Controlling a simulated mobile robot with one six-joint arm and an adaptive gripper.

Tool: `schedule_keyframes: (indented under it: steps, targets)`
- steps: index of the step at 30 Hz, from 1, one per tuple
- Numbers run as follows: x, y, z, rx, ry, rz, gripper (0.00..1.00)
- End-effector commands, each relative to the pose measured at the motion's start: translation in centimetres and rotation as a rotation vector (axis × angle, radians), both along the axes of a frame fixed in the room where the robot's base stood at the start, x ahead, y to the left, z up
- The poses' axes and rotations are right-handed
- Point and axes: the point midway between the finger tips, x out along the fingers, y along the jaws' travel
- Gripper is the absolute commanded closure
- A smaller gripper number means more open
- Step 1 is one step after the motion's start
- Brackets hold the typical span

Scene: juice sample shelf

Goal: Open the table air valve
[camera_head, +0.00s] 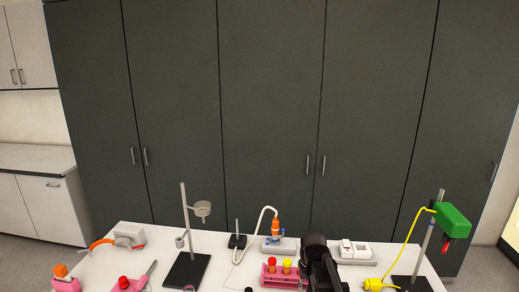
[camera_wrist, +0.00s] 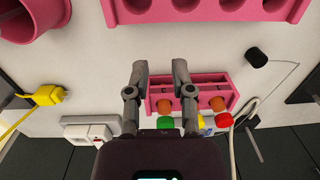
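A white base with blue knobs (camera_head: 268,243) stands at the back of the white table in the head view, beneath an orange-topped bottle-like piece (camera_head: 276,229); it may be the air valve, but I cannot be sure. In the wrist view only a small blue bit (camera_wrist: 207,125) shows behind the pink rack, mostly hidden. My gripper (camera_wrist: 159,70) is open and empty, its two fingers apart above the small pink rack. In the head view my dark arm stands right of that rack and hides the fingertips.
The pink rack (camera_head: 271,280) holds capped tubes in front of the blue-knobbed base. A white socket block (camera_head: 354,249), yellow plug (camera_head: 374,284) and green device on a stand (camera_head: 452,220) lie right. A ring stand (camera_head: 186,262) is left.

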Motion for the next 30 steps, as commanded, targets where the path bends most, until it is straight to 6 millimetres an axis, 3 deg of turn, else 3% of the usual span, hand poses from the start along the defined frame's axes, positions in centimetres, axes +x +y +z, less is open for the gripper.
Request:
schedule_keyframes:
  steps: [1,3,9,24,27,30]
  targets:
    - [-3.1,-0.4,-1.4,-0.007,-0.008,0.018,0.69]
    - [-5.3,-0.9,-2.1,-0.015,-0.017,0.043,0.69]
    - [-9.3,-1.7,-3.3,-0.033,-0.032,0.091,0.69]
    - [-9.9,-1.9,-3.4,-0.038,-0.037,0.104,0.69]
    - [-9.9,-1.9,-3.4,-0.036,-0.038,0.1,0.99]
    - [-9.6,-1.9,-3.5,-0.025,-0.045,0.076,1.0]
